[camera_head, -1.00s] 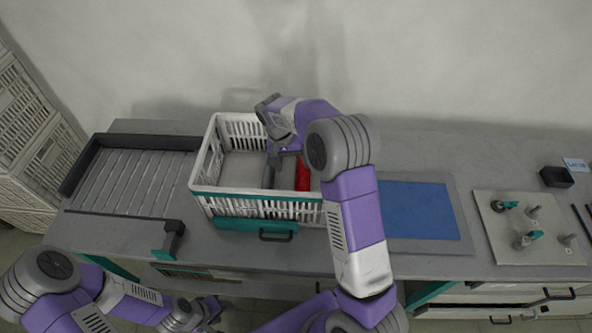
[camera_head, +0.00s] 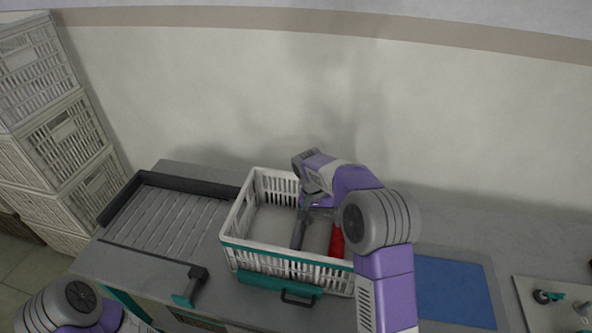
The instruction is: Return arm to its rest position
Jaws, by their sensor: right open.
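My right arm reaches over the white basket (camera_head: 272,263) with a teal rim band, and its gripper (camera_head: 313,208) is inside the basket's right part, pointing down. The gripper is open. Just below it in the basket are a grey rounded piece (camera_head: 317,238) and a red piece (camera_head: 337,243), partly hidden by my arm. I cannot tell whether the fingers touch them. My left arm shows only at the lower left corner, and its gripper is out of view.
A ribbed tray (camera_head: 165,225) with dark edges is left of the basket. Stacked crates (camera_head: 65,140) stand at the far left. A wall is behind the table.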

